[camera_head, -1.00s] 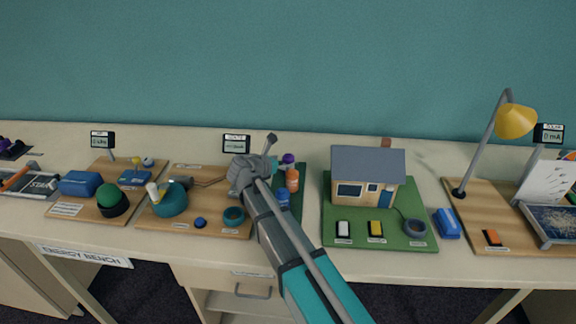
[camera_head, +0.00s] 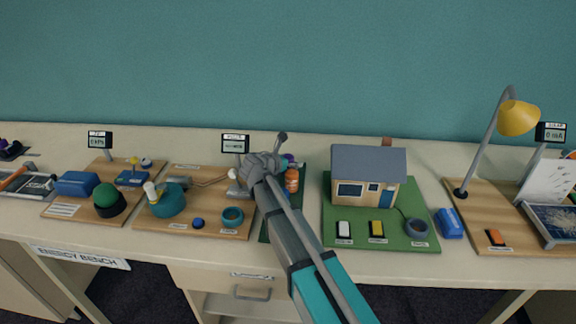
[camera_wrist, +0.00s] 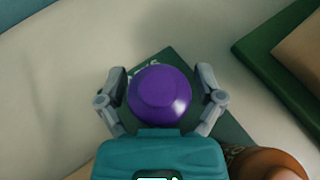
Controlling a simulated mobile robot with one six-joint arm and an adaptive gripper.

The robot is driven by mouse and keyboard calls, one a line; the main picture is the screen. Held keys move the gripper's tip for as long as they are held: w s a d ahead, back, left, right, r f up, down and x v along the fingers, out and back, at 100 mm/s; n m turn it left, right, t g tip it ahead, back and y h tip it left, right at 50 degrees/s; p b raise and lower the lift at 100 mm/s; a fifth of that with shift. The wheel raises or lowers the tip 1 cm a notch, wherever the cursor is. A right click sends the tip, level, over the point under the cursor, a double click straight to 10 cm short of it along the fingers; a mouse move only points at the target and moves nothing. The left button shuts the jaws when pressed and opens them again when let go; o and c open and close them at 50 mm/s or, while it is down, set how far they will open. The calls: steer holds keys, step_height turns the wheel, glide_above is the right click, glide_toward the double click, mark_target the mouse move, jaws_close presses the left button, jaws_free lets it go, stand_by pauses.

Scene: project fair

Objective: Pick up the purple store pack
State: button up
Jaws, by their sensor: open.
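The purple store pack (camera_wrist: 160,95) is round from above in the wrist view, between the two grey fingers of my gripper (camera_wrist: 161,82). The fingers stand open on its left and right sides, and I see no clear contact. In the head view only a small part of the purple pack (camera_head: 289,158) shows behind my gripper (camera_head: 265,165), at the back of a dark green board (camera_head: 297,216). My arm hides much of that board.
An orange pack (camera_head: 292,180) stands close in front of the purple one; a brown-orange round top (camera_wrist: 265,163) shows at lower right in the wrist view. A model house (camera_head: 367,176) on a green board is to the right. A small meter (camera_head: 235,144) stands behind left.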

steer(key=c, duration=1.1)
steer(key=shift+r, duration=0.1)
step_height(320, 180, up, 2)
steer(key=p, duration=0.2)
steer(key=shift+r+p, duration=0.25)
steer(key=shift+p, duration=0.15)
steer(key=s+r+p, duration=0.3)
steer(key=s, duration=0.1)
steer(key=s+r+p, duration=0.3)
steer(key=s+r, duration=0.1)
steer(key=s, duration=0.1)
steer(key=s+d+r+p, duration=0.1)
steer(key=s+r+p, duration=0.2)
steer(key=s+p, duration=0.1)
steer(key=shift+s+r, duration=0.15)
steer(key=shift+s, duration=0.35)
